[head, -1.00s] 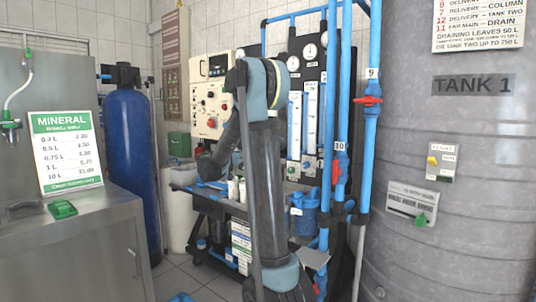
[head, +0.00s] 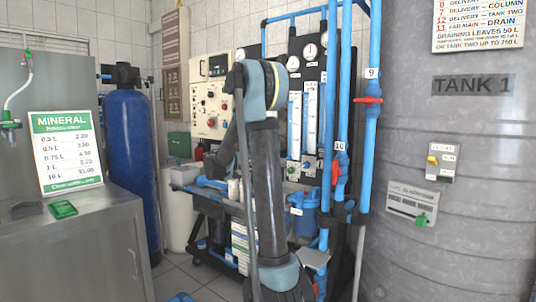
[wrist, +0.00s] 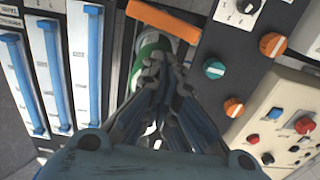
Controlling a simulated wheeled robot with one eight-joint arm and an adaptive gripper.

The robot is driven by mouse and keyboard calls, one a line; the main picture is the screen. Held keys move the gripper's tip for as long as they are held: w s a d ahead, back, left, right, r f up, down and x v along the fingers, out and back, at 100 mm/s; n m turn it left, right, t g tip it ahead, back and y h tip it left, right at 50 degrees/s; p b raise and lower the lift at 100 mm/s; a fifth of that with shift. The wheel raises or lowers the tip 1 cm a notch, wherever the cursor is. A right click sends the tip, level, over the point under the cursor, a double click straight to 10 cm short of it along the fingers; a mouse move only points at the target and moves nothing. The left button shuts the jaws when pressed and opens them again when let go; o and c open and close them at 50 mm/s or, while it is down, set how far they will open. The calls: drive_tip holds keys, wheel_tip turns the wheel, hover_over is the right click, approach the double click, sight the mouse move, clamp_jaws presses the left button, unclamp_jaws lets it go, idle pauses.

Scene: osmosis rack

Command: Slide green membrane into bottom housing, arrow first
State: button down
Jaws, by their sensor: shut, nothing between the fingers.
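My gripper (wrist: 168,78) shows in the wrist view with its fingers closed together and empty. Just beyond the fingertips is a round white object with a green band (wrist: 150,52), partly covered by the fingers. It may be the green membrane, but I cannot tell; no arrow shows. It lies in a gap between the blue-tubed flow meters and a panel with knobs. In the head view my gripper is hidden behind my arm. I cannot make out the bottom housing with certainty in either view.
An orange bar (wrist: 163,20) crosses just above the fingertips. Flow meters (wrist: 50,75) stand left and a knobbed control panel (wrist: 285,125) right. In the head view, blue pipes (head: 345,120) and a large grey tank (head: 455,230) stand right of my arm. A steel counter (head: 75,245) is at left.

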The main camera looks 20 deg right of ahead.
drive_tip(key=shift+x, duration=5.1)
drive_tip(key=v, duration=0.8)
